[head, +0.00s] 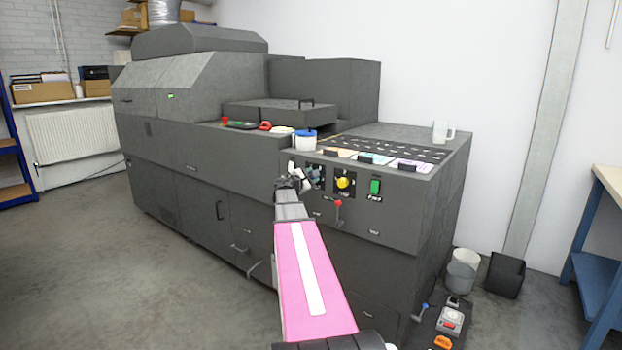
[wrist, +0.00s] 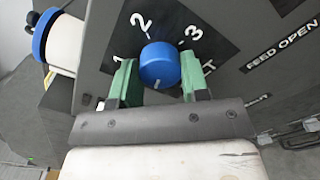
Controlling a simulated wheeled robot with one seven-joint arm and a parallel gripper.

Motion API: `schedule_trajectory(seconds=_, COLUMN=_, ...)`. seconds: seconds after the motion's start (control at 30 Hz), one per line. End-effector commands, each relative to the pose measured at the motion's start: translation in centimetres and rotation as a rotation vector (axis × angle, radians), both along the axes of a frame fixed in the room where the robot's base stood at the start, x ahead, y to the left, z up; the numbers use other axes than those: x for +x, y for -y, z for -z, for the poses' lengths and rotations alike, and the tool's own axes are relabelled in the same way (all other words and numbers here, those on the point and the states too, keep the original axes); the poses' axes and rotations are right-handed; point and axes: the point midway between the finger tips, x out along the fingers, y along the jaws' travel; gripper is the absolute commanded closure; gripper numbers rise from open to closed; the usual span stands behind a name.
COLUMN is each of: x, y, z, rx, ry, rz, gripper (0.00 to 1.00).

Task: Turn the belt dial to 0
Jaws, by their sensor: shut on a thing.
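The belt dial is a round blue knob (wrist: 160,66) on a black plate (wrist: 206,22) with white figures 1, 2 and 3 around it. The end of a word, "T", shows at its right; no 0 is visible. A small pale mark sits low on the knob's face, toward my gripper; I cannot tell which figure it is set to. My gripper (wrist: 158,80) has its green fingers shut on the knob, one on each side. In the head view my gripper (head: 304,180) is at the machine's front panel and mostly hides the dial.
A yellow knob (head: 343,183), a green switch (head: 375,187) and a red-knobbed lever (head: 338,206) are just right of the dial. A white tub with a blue rim (head: 305,141) stands on the ledge above. Buckets (head: 461,275) stand on the floor at right. Floor at left is clear.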

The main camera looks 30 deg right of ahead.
Motion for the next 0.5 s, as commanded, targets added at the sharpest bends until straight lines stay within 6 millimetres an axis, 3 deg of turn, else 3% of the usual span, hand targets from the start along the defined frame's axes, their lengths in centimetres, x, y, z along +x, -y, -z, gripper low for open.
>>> schedule_trajectory(seconds=0.23, x=-0.07, y=-0.09, z=0.13, rx=0.003, ry=-0.001, rz=0.000, gripper=0.82)
schedule_trajectory(seconds=0.27, x=-0.08, y=-0.09, z=0.13, rx=0.003, ry=-0.001, rz=0.000, gripper=0.55)
schedule_trajectory(seconds=0.33, x=-0.07, y=-0.09, z=0.13, rx=0.003, ry=-0.001, rz=0.000, gripper=0.33)
schedule_trajectory(seconds=0.5, x=-0.05, y=-0.05, z=0.07, rx=0.002, ry=0.000, rz=0.000, gripper=0.33)
